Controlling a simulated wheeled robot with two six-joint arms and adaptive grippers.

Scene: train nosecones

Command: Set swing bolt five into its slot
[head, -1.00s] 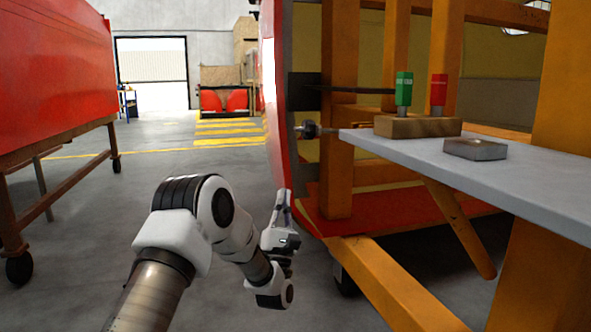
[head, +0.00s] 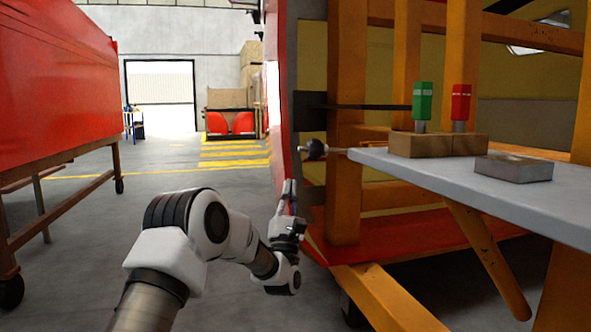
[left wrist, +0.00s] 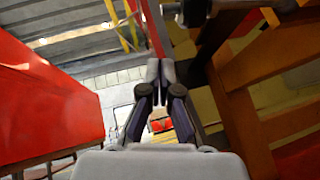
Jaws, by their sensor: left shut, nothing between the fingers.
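A swing bolt (head: 316,149) with a dark round nut and a thin rod sticks out level beside the edge of the red nosecone (head: 284,100). I cannot read a number on it. A bolt-like part (left wrist: 194,12) also shows at the top of the left wrist view. My left gripper (head: 290,184) is below the bolt and apart from it, its fingers pointing up. In the left wrist view its fingertips (left wrist: 160,68) are together and hold nothing. I cannot make out the slot clearly. My right gripper is not in view.
A grey shelf (head: 400,168) to the right carries a wooden block (head: 430,146) with green (head: 422,100) and red (head: 461,102) tools, and a metal block (head: 514,168). Orange frame beams (head: 347,110) stand behind. A red body (head: 55,90) on a trolley is at left; the floor between is clear.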

